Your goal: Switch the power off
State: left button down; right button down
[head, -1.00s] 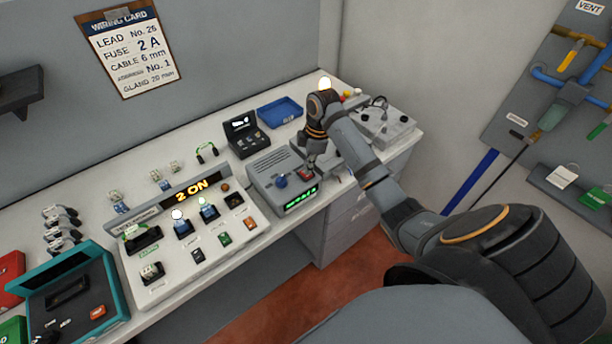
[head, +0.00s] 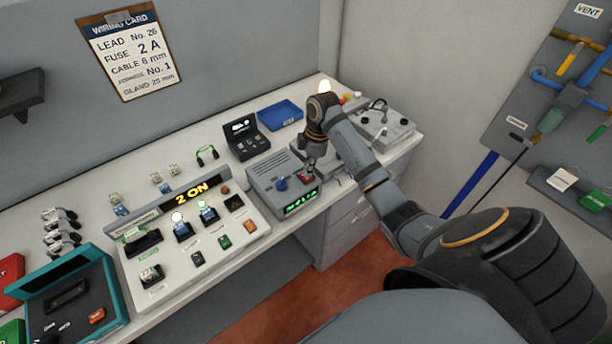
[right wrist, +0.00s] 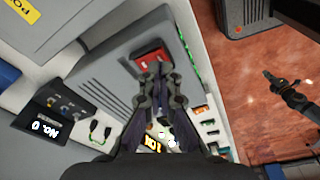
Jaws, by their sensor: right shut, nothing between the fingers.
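My right gripper (head: 309,171) is shut and empty, pointing down at the red switch. In the right wrist view its closed fingertips (right wrist: 153,72) are right by the red rocker (right wrist: 151,56); whether they touch it I cannot tell. The rocker's tilt is unclear. A dark jointed part at the right wrist view's right side looks like my left gripper (right wrist: 274,84); its fingers are too small to read.
The test panel (head: 150,270) reading "2 ON" lies left of the box. A black case (head: 246,138) and a blue tray (head: 280,115) are behind it. A grey unit (head: 385,125) stands at the bench's far right. Red floor lies in front.

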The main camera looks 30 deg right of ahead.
aim_at(308, 179)
jog(key=shift+f+b, duration=0.35)
jog(key=shift+f, duration=0.6)
dwell(0.6)
jog(key=shift+r, duration=0.1)
notch_tip(308, 179, up, 7)
jog(key=p, duration=0.8)
dwell(0.3)
